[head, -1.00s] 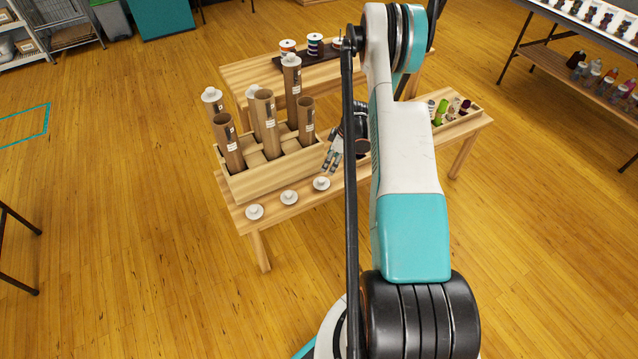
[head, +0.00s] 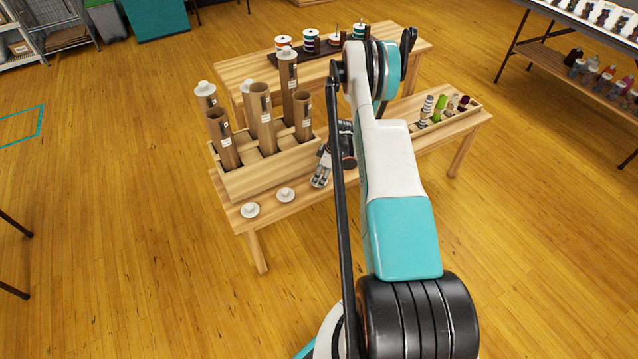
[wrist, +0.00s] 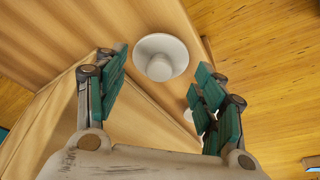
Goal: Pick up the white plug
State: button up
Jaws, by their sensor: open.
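A white plug (wrist: 161,57), a round flanged disc with a raised knob, lies on the table's bare wood in the wrist view, between my fingertips in the picture and apart from them. My gripper (head: 320,182) is open and empty, pointing down at the table's front edge. It hides the spot where the rightmost of three plugs lay. Two more white plugs show in the head view, one at the left (head: 250,210) and one in the middle (head: 285,195). Part of another plug (wrist: 189,118) shows beside my right finger in the wrist view.
A wooden box (head: 240,182) holding brown cardboard tubes, some topped with white plugs, stands close left of my gripper. A tray of small colored items (head: 450,118) is at the right. A spool rack (head: 300,55) stands on the table behind.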

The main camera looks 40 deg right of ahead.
jog(key=b+x, duration=0.1)
jog(key=x, duration=0.2)
jog(key=c, duration=0.4)
jog(key=shift+c, duration=0.2)
